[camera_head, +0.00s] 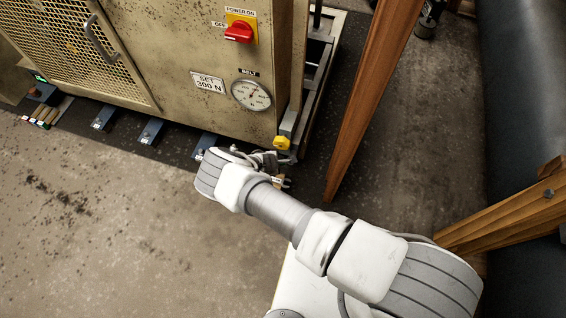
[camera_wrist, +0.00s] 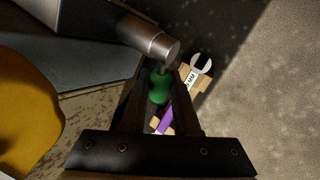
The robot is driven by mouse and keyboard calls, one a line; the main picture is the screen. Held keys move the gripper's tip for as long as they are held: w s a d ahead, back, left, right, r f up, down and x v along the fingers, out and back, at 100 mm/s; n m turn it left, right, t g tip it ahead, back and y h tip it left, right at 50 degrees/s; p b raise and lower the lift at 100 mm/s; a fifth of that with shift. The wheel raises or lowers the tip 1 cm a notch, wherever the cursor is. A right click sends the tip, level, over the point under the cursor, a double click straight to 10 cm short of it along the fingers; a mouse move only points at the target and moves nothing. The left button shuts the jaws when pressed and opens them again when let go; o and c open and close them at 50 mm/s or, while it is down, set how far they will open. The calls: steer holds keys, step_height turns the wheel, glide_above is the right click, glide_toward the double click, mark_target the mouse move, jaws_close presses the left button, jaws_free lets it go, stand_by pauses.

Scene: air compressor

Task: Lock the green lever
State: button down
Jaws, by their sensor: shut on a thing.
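The green lever (camera_wrist: 159,87) shows in the wrist view as a small rounded green handle just below the end of a metal cylinder (camera_wrist: 152,42). My gripper (camera_wrist: 164,76) has its two dark fingers on either side of the green handle and is shut on it. In the head view, my gripper (camera_head: 280,181) is low at the machine's front right corner, below a yellow knob (camera_head: 282,143). My arm and gripper hide the green lever in that view, and its lock position cannot be told.
A wrench (camera_wrist: 201,65) with a purple handle lies on a wooden block just beyond my fingers. The beige machine (camera_head: 180,75) has a red switch (camera_head: 239,32) and a gauge (camera_head: 251,95). A slanted wooden leg (camera_head: 364,95) stands to the right. Floor at left is open.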

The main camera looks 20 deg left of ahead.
steer(key=shift+a, duration=0.1)
steer(key=c, duration=0.9)
jaws_free()
steer(key=shift+r, duration=0.1)
steer(key=p+v, duration=0.6)
steer(key=v, duration=1.1)
steer(key=shift+s+p, duration=0.15)
steer(key=shift+p, duration=0.15)
